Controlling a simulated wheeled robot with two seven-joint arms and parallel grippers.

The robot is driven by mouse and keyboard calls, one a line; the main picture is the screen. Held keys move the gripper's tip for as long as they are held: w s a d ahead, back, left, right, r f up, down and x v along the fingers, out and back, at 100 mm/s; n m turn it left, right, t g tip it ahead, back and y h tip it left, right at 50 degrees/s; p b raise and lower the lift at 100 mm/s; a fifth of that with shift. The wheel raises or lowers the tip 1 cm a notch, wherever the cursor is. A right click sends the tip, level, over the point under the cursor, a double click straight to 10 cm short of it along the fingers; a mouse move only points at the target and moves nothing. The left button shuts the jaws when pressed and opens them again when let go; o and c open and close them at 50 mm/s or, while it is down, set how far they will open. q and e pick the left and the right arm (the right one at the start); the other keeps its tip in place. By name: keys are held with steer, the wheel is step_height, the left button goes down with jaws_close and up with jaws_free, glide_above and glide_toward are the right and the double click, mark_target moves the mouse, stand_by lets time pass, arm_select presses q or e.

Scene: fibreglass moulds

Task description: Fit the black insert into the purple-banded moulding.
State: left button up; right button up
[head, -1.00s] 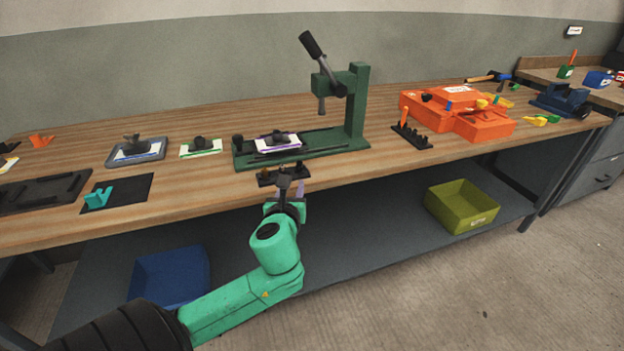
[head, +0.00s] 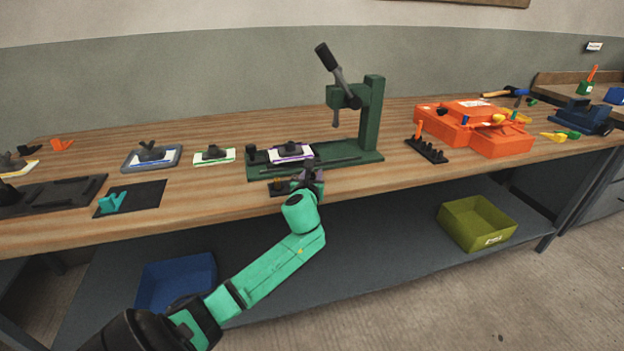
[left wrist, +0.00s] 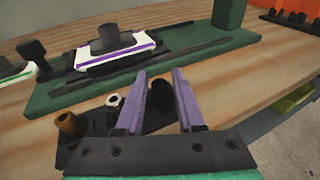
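The purple-banded moulding (head: 280,156) is a white plate with a purple stripe and a dark block on top, lying on the green press base. It also shows in the left wrist view (left wrist: 145,44). The black insert (left wrist: 162,90) stands in a dark rack (left wrist: 95,125) at the bench's front edge, beside a brass and a silvery insert. My left gripper (head: 313,170) is at the rack's right end. Its purple fingers (left wrist: 160,76) are apart, one on each side of the black insert in the wrist view. I cannot tell whether they touch it. My right gripper is not in view.
The green lever press (head: 371,115) stands right behind the rack. Other mouldings (head: 228,156) (head: 174,155) lie to the left. An orange case (head: 447,128) and a pegged black rack (head: 425,152) are to the right. Bare bench lies between the press and that rack.

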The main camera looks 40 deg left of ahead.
mark_target(312, 173)
arm_select(q)
steer(key=shift+s, duration=0.1)
jaws_close()
steer(key=shift+r, duration=0.15)
step_height(312, 173, up, 20)
steer(key=p, duration=0.4)
